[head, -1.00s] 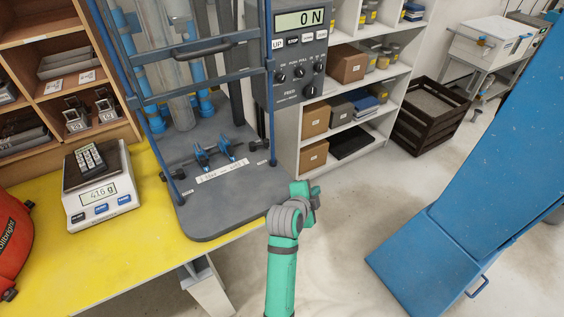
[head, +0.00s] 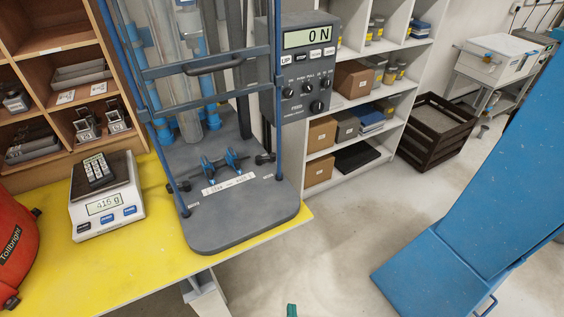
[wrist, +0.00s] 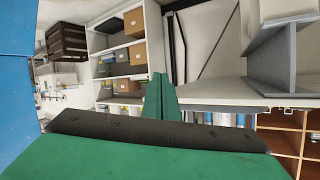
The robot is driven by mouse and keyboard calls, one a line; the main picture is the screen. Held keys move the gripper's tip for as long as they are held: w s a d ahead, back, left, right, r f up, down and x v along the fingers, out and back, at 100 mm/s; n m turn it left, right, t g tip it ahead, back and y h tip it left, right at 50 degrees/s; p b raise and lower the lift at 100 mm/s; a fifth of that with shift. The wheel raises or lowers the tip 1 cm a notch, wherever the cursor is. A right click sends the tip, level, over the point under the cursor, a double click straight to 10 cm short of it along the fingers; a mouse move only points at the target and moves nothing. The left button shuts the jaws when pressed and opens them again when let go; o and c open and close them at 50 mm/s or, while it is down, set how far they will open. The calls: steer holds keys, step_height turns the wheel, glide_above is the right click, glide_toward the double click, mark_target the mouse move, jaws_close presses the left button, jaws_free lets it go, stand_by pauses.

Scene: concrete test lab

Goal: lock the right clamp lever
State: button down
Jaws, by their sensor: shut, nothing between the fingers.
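Two small blue clamp parts stand on the dark grey machine base (head: 240,212) in the head view, behind a white label strip. The right clamp (head: 232,158) has a dark lever with a dark knob (head: 265,158) out to its right; the left clamp (head: 208,167) has a similar dark knob at its left. The detail is too small to tell how either lever is set. My gripper (wrist: 160,88) shows in the wrist view with its green fingers together and empty. In the head view only a green tip of my arm shows at the bottom edge, well in front of the base.
A blue guard frame (head: 212,64) with a handle stands over the base. A control box (head: 308,65) reading "0 N" hangs at its right. A scale (head: 104,205) and a red bag (head: 14,240) are at the left. A blue panel (head: 480,200) stands right; floor between is clear.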

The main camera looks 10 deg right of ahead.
steer(key=s+a+r+n+y, duration=0.1)
steer(key=s+a+r+n, duration=0.1)
steer(key=s, duration=0.6)
steer(key=s+a+r+n+t+y, duration=0.1)
steer(key=s+a+r+n, duration=0.1)
steer(key=s+a+r, duration=0.2)
steer(key=s+r, duration=0.2)
steer(key=s, duration=0.1)
steer(key=shift+s+a+r+t, duration=0.3)
steer(key=shift+s, duration=0.05)
steer(key=shift+d, duration=0.1)
